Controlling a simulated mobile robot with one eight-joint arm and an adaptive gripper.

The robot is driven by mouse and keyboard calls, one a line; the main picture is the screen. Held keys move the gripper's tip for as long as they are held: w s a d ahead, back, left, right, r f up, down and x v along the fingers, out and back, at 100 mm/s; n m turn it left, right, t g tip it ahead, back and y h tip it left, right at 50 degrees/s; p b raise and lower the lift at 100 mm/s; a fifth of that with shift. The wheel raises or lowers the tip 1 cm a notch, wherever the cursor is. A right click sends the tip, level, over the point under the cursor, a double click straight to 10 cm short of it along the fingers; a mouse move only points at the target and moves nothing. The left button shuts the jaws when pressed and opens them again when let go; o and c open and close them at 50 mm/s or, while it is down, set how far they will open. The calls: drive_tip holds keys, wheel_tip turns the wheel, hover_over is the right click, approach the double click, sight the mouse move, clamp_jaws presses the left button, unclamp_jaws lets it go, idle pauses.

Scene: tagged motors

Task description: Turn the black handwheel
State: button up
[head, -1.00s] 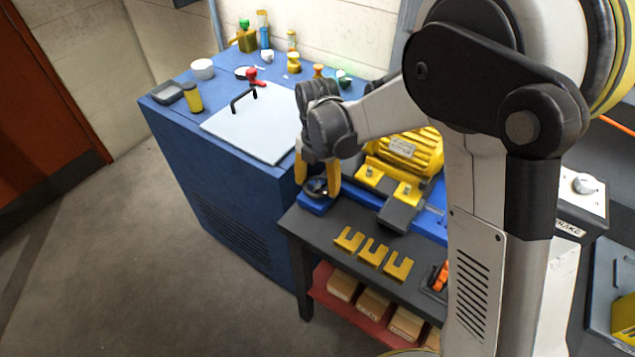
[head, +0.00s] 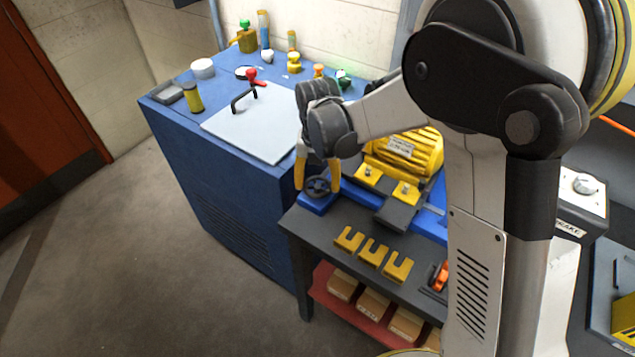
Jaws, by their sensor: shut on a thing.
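The black handwheel (head: 318,187) is a small dark spoked wheel at the left end of the blue base beside the yellow motor (head: 405,152). My gripper (head: 317,185) points down over it, with one yellow finger on each side of its rim. The fingers are shut on the wheel. The gripper's dark body covers the area just behind the wheel, and my arm hides part of the motor.
Yellow slotted shims (head: 373,252) lie on the dark bench in front. A red shelf with boxes is below.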

sight(318, 185)
drive_tip(key=o, duration=1.2)
wheel_tip(318, 185, up, 12)
